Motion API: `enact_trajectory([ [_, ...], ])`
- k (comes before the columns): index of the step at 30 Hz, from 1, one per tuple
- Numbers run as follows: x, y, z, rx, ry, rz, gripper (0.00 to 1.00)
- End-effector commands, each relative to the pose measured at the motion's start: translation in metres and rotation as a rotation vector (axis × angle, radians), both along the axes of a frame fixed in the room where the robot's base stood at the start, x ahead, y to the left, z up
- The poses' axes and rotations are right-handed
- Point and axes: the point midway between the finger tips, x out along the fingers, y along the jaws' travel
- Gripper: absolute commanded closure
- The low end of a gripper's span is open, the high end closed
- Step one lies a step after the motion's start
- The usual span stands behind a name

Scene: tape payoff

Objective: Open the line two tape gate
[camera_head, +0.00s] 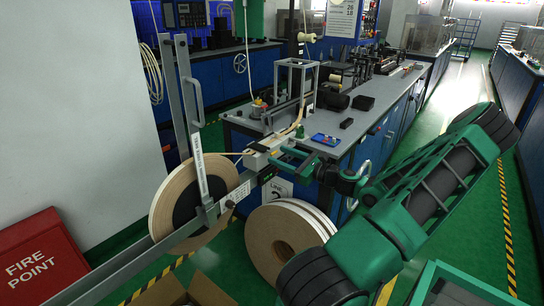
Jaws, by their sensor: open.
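The grey metal gate has a long bar (140,262) slanting from the lower left towards the bench end, in front of a large tape reel (163,205). A tall grey upright frame (170,85) rises from it, and a paler labelled strip (197,160) stands beside the reel's hub. The bar's far end lies close to the bench corner by a LINE sign (278,188). My green gripper (284,160) is open near that far end, to its right, over the bench edge. Whether it touches the bar cannot be told. Its jaws look empty.
More tape reels (285,238) lean below my gripper. A blue bench (375,125) carries tape machinery and small tools. A red fire point box (42,258) stands lower left, and an open carton (195,290) sits at the bottom. The green aisle at right is clear.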

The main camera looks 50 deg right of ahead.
Motion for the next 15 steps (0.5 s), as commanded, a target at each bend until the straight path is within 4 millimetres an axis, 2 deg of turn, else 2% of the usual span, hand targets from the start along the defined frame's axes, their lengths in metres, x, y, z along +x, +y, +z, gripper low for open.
enact_trajectory([
  [1, 0.008, 0.002, 0.000, 0.000, 0.000, 0.003, 0.51],
  [6, 0.025, 0.002, 0.000, 0.000, 0.000, 0.002, 0.51],
  [15, 0.032, 0.003, 0.000, 0.000, 0.001, 0.001, 0.51],
])
